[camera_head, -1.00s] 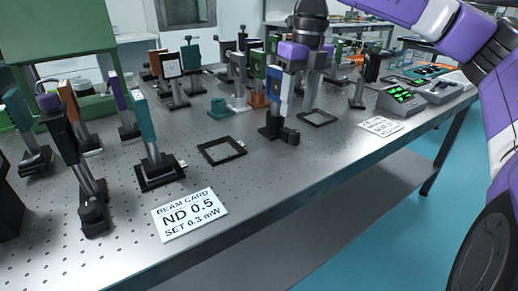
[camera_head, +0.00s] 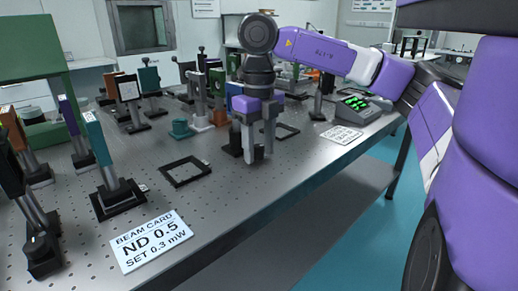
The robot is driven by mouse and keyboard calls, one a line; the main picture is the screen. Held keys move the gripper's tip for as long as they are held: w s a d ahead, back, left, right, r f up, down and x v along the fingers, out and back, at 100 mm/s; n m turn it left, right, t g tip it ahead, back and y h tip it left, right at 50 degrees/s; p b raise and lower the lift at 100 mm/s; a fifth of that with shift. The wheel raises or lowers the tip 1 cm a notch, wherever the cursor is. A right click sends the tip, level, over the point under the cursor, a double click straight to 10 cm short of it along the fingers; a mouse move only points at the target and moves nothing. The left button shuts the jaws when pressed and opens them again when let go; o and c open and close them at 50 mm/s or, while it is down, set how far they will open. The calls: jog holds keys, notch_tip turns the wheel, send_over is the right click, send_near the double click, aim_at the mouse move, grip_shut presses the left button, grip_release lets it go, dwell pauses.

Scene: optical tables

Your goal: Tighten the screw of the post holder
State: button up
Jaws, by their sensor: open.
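My gripper (camera_head: 258,155) points straight down over the optical table, its two grey fingers apart with nothing visible between them. It is in front of an optic mount with a blue plate (camera_head: 240,104) and a black base (camera_head: 233,147). No screw can be made out there. Another post holder on a black base (camera_head: 118,197) stands at the left with a teal plate (camera_head: 96,138), and a further one (camera_head: 42,250) is at the near left.
A black square frame (camera_head: 185,172) lies flat left of the gripper, and another (camera_head: 286,131) lies behind it to the right. A beam card (camera_head: 150,240) lies at the front edge. Several mounts crowd the back. A meter with green lights (camera_head: 358,106) sits at the right.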

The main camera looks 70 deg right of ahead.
aim_at(259, 146)
grip_shut()
jog(key=shift+n, duration=1.6)
grip_release()
jog(key=shift+r, duration=0.1)
notch_tip(259, 146, up, 8)
jog(key=shift+f+p, duration=0.2)
jog(key=shift+p, duration=0.65)
